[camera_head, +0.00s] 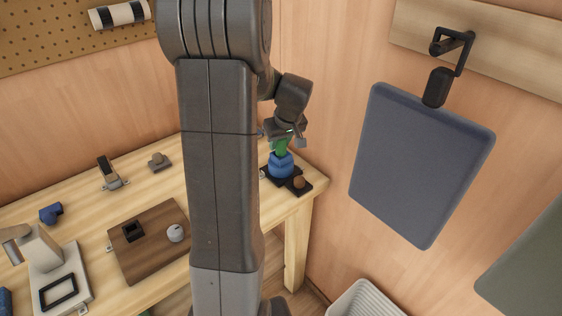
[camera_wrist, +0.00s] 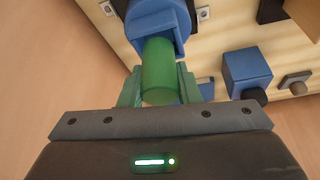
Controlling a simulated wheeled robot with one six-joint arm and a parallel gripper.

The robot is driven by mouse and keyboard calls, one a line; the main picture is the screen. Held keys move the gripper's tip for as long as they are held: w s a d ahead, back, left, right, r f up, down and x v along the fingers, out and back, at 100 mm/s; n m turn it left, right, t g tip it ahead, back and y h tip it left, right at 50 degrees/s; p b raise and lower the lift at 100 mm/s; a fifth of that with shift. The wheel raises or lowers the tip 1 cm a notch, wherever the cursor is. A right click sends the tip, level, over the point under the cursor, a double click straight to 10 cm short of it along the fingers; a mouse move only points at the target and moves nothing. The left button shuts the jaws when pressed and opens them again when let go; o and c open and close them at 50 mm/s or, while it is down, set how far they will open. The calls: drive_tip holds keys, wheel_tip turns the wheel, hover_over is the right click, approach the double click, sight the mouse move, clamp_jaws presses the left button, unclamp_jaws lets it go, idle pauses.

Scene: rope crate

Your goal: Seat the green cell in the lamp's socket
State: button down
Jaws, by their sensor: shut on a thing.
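The green cell (camera_head: 281,146) is held in my gripper (camera_head: 285,137) at the right end of the bench. It also shows in the wrist view (camera_wrist: 161,74), gripped between the two fingers. The blue lamp socket (camera_head: 281,164) stands on a black base directly below the cell. In the wrist view the socket (camera_wrist: 153,14) lies just beyond the cell, and the cell's far end is at or inside its open mouth. How deep it sits cannot be told. My arm hides part of the bench in the head view.
A brown knob (camera_head: 299,182) sits on the black base beside the socket. A brown board (camera_head: 140,262) with a dial lies on the bench left of my arm. A dark blue panel (camera_head: 420,165) hangs on the right wall. A ribbed white bin (camera_head: 362,300) stands below.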

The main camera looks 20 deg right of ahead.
drive_tip(key=shift+f+b, duration=0.45)
drive_tip(key=shift+f, duration=0.05)
idle(0.3)
drive_tip(key=shift+r, duration=0.1)
drive_tip(key=shift+r+p, duration=0.5)
drive_tip(key=shift+r, duration=0.2)
idle(0.6)
drive_tip(key=shift+s+f+b, duration=0.1)
drive_tip(key=shift+f+b, duration=0.7)
idle(1.1)
drive_tip(key=c, duration=1.2)
unclamp_jaws()
drive_tip(key=shift+c, duration=0.2)
drive_tip(key=shift+o, duration=1.2)
drive_tip(key=shift+f, duration=0.1)
drive_tip(key=shift+s+a, duration=0.1)
